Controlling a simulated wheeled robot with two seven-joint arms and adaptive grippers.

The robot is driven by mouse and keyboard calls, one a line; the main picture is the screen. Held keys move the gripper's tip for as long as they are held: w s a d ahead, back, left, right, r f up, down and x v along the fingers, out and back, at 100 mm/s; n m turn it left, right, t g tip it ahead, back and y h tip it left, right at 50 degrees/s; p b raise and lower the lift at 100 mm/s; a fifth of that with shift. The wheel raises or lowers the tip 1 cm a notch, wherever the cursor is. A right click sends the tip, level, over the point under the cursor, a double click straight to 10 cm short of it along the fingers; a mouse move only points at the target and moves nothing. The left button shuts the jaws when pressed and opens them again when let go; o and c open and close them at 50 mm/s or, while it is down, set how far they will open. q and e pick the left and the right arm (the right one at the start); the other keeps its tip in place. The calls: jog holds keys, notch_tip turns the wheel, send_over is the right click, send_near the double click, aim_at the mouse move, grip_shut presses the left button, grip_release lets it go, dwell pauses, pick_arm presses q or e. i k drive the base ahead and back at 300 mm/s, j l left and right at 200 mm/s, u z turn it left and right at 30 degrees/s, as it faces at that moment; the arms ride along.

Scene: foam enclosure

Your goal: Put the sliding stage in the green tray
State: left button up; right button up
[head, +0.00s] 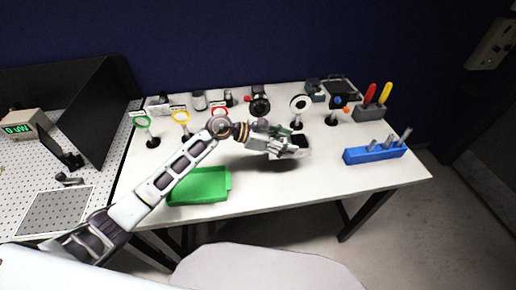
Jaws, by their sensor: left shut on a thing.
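The green tray (200,186) lies near the front left of the white table, partly behind my left arm, and its visible floor looks empty. My left gripper (299,147) is at the middle of the table, to the right of the tray and farther back. It is shut on a small dark block with a pale side (302,142), which appears to be the sliding stage. The fingers cover part of it, and I cannot tell its exact height above the table. My right gripper is not in view.
A perforated board (40,150) adjoins on the left. The front middle is clear.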

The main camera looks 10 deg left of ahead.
aim_at(199, 188)
jog(key=k+j, duration=0.1)
jog(key=j, duration=0.25)
jog(key=k+j, duration=0.1)
jog(key=j, duration=0.25)
jog(key=k+j, duration=0.1)
jog(key=j, duration=0.25)
jog(key=k+j, duration=0.1)
jog(key=j, duration=0.2)
